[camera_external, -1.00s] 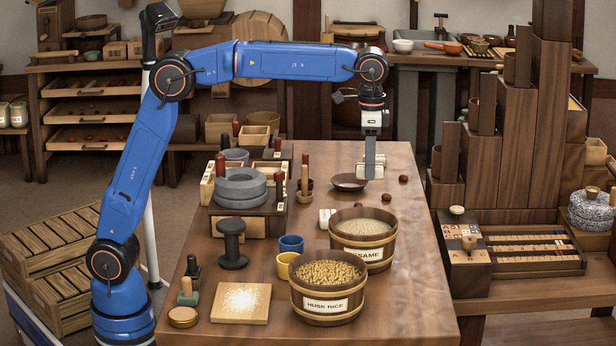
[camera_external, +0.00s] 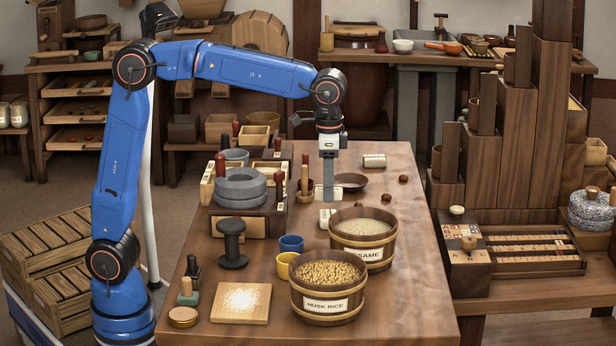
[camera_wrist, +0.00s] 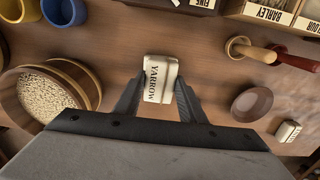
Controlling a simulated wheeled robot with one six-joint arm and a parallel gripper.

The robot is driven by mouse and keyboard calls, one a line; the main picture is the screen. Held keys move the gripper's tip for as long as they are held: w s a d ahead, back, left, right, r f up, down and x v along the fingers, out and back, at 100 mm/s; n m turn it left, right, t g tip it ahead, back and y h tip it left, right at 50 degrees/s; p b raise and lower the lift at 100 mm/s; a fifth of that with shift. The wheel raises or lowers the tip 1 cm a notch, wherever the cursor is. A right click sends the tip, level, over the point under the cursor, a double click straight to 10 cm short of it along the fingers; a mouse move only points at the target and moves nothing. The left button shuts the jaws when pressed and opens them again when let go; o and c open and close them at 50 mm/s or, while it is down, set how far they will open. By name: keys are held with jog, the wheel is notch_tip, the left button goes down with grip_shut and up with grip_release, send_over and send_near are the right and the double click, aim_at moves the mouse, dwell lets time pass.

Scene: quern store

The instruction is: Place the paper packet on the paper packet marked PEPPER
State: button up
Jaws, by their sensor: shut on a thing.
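A cream paper packet marked YARROW (camera_wrist: 160,79) stands between my fingers in the wrist view. In the external view this packet (camera_external: 327,217) is at table level behind the sesame tub. My gripper (camera_external: 328,200) is low over the table and shut on it, one finger on each side, as the wrist view also shows (camera_wrist: 160,95). I cannot tell whether the packet is clear of the table. A second cream packet (camera_external: 374,161) lies near the table's far edge, beyond the brown bowl. It shows at the lower right of the wrist view (camera_wrist: 288,131); its label is too small to read.
A shallow brown bowl (camera_external: 349,182) lies between the two packets. The sesame tub (camera_external: 363,240) and husk rice tub (camera_external: 326,288) stand in front. A mortar with pestle (camera_external: 305,190) and stone quern (camera_external: 240,187) are to the left. The table's right side is mostly clear.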

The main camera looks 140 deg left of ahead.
jog(key=shift+f, duration=2.05)
jog(key=shift+f, duration=0.1)
jog(key=o, duration=1)
notch_tip(320, 180, up, 12)
jog(key=shift+f, duration=0.1)
jog(key=shift+r, duration=0.2)
